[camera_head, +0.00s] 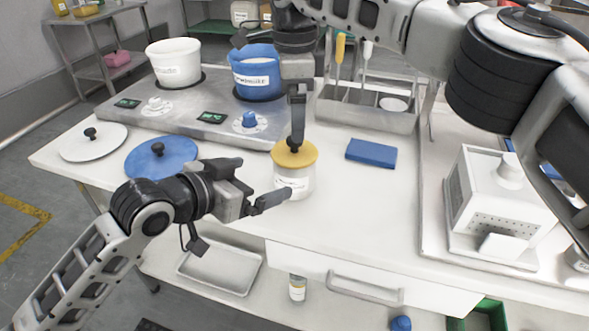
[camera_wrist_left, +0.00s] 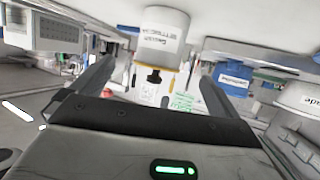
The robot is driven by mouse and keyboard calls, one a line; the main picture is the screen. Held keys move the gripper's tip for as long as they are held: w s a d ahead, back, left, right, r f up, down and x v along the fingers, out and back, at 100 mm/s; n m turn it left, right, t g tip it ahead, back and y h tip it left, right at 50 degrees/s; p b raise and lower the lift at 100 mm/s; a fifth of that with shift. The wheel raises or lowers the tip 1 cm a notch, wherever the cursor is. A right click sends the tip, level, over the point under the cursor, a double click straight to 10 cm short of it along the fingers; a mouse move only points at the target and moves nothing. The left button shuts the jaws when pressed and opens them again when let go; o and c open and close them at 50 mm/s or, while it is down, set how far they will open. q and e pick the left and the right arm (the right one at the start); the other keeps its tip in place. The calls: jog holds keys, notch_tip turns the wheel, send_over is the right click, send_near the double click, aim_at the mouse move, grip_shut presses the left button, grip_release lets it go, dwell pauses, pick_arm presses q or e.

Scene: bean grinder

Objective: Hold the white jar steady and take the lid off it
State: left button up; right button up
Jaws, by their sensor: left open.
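The white jar (camera_head: 293,186) stands upright on the white table, with a label on its front. Its yellow lid (camera_head: 307,156) is on top, with a dark knob in the middle. My left gripper (camera_head: 264,180) is open at the jar's left front, its fingers pointing towards it. In the left wrist view the jar (camera_wrist_left: 162,38) lies ahead, between the lines of the two fingers. My right gripper (camera_head: 297,118) reaches down from above, its fingertips at the lid's knob. Its fingers overlap in the view, so I cannot tell whether they grip the knob.
A white pot (camera_head: 174,63) and a blue pot (camera_head: 257,77) sit on a steel stand behind. A white lid (camera_head: 94,144) and a blue lid (camera_head: 160,160) lie at left. A blue block (camera_head: 371,153) and a white machine (camera_head: 497,198) are at right. The table's front edge is close.

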aim_at(281, 170)
pick_arm(q)
jog(key=x, duration=1)
jog(key=shift+w+f, duration=0.1)
jog(key=shift+w, duration=0.1)
pick_arm(e)
jog(key=shift+w, duration=0.1)
pick_arm(q)
jog(key=c, duration=1.3)
jog(key=shift+c, duration=0.2)
pick_arm(e)
jog(key=s+a+r+n+t+h, duration=0.2)
jog(key=s+a+r+n+t, duration=0.15)
jog(key=n, duration=0.65)
jog(key=shift+h, duration=0.3)
jog(key=x, duration=0.7)
jog(key=d+x, duration=0.1)
jog(key=x, duration=0.3)
jog(key=shift+w+f, duration=0.1)
jog(key=shift+f, duration=0.05)
